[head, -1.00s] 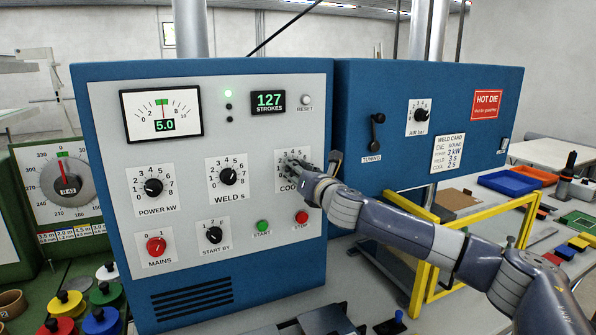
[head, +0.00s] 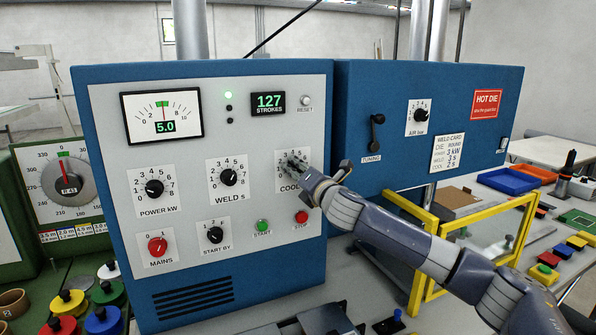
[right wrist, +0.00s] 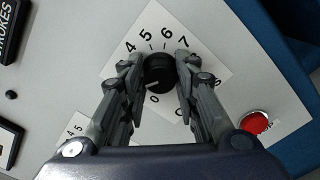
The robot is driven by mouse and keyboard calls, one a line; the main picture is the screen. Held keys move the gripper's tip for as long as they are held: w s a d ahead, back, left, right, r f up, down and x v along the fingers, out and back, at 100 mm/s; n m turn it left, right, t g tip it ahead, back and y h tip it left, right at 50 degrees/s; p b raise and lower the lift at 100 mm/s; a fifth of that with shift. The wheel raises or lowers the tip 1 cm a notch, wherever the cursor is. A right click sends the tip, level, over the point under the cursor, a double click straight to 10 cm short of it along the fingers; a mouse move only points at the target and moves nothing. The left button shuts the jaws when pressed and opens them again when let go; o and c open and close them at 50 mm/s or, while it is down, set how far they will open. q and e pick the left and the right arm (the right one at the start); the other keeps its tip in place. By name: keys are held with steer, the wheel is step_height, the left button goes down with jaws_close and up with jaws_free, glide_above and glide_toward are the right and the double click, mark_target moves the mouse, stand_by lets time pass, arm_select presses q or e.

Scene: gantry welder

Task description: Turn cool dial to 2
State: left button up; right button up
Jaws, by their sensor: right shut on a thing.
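The cool dial is a black knob (right wrist: 159,73) on a white scale card (right wrist: 205,62), seen in the right wrist view. My right gripper (right wrist: 158,76) is shut on the knob, one finger on each side. A pale pointer mark shows on the knob's lower left; the number it faces is hidden by the left finger. Digits 4 to 7 and 0 are readable. My left gripper is not in view.
The weld dial (head: 228,177) is left of the cool dial. The red stop button (head: 301,217) and green start button (head: 263,226) sit below. The blue tuning box (head: 400,160) juts out at right. A yellow frame (head: 470,235) stands below it, near my right arm.

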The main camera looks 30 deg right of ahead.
stand_by(0.4)
steer(key=o, duration=1.1)
steer(key=shift+c, duration=0.2)
steer(key=shift+s, duration=0.1)
steer(key=s, duration=1.2)
steer(key=shift+a, duration=0.3)
steer(key=shift+w, duration=0.1)
